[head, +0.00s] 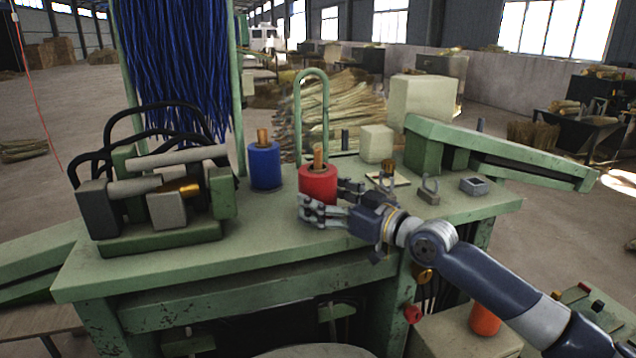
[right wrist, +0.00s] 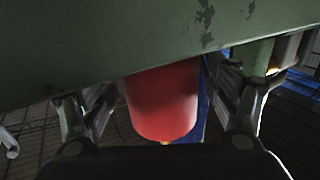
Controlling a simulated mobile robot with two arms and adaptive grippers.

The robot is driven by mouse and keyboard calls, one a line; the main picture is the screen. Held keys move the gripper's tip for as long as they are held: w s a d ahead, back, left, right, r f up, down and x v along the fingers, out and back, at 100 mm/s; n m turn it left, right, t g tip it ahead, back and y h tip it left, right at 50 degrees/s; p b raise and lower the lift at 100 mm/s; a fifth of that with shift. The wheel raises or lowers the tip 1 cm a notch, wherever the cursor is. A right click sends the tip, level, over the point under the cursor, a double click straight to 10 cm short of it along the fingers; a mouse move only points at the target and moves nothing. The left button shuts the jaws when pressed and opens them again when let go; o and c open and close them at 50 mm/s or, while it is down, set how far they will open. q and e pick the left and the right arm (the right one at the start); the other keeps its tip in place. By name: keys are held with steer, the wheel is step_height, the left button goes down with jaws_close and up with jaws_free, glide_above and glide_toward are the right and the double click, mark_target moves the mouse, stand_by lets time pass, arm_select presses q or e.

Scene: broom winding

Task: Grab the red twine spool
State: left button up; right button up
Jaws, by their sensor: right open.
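The red twine spool (head: 318,184) stands upright on the green bench, with a wooden core sticking out of its top. My right gripper (head: 326,203) is open at the spool, one finger in front of it and one at its right side; its fingers hide part of the spool's lower body. In the right wrist view the red spool (right wrist: 162,103) shows between the two spread fingers of the right gripper (right wrist: 165,112). I cannot tell whether a finger touches it. My left gripper is not in view.
A blue spool (head: 265,166) stands just left of the red one. A green-and-grey machine (head: 160,195) is at the bench's left. A green hoop (head: 311,110) rises behind the red spool. Small metal parts (head: 429,190) lie to the right. The bench front (head: 230,250) is bare.

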steer(key=shift+x, duration=0.95)
steer(key=shift+f, duration=0.1)
steer(key=shift+s, duration=0.1)
steer(key=c, duration=1.3)
